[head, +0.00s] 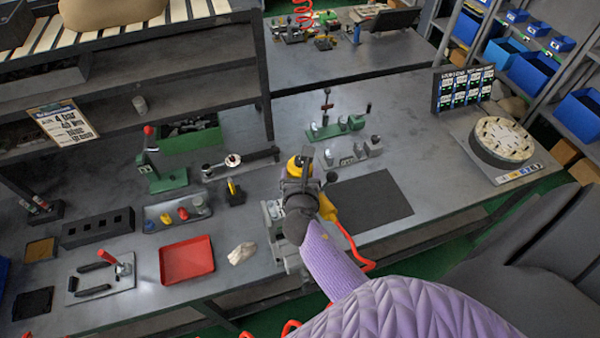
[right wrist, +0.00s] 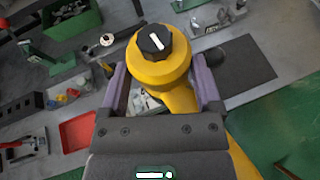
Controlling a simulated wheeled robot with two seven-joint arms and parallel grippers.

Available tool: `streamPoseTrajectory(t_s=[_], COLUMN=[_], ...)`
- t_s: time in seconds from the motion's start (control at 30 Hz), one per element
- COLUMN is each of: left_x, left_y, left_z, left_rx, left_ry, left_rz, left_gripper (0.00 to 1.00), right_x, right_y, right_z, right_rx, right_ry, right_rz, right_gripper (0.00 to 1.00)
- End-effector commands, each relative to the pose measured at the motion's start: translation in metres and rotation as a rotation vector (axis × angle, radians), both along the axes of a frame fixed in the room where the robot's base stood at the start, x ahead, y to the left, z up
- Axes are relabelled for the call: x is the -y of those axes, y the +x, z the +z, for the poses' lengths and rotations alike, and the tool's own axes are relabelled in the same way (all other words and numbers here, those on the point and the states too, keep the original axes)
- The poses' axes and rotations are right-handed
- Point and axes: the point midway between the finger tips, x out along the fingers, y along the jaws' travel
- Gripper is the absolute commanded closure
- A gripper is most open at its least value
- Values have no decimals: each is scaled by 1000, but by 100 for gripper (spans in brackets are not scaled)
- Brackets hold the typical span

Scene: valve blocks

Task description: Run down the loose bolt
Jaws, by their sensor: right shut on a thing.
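A yellow power driver (head: 328,206) with a red hose is in my right gripper (head: 300,186), over the front edge of the bench. The right wrist view shows the yellow driver body (right wrist: 160,68) between the two purple fingers of the gripper (right wrist: 162,84), with a black knob bearing a white mark on top. A grey metal block (head: 273,213) is partly hidden under the gripper and driver. The loose bolt and the driver's tip are hidden, so I cannot tell whether they touch. My left gripper is not in view.
A dark mat (head: 370,200) lies right of the driver. A red tray (head: 187,260), a white cloth (head: 242,253) and a grey tray of coloured parts (head: 177,213) are to the left. Green fixtures (head: 335,127) stand behind. A round dial (head: 497,140) is far right.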

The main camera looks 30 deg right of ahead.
Motion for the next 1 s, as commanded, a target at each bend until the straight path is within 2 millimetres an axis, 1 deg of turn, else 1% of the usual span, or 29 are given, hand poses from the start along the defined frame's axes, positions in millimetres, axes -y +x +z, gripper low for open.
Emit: streamPoseTrajectory(t_s=[0.2,0.47,1.0], left_x=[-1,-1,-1], left_y=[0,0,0], left_z=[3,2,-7], left_rx=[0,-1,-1], left_ry=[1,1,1], left_rz=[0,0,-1], left_gripper=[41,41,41], right_x=[0,0,0], right_y=[1,1,1], right_z=[3,2,-9], right_rx=[4,4,4], right_ry=[-4,-2,-3], right_rz=[2,1,1], right_gripper=[100,100,100])
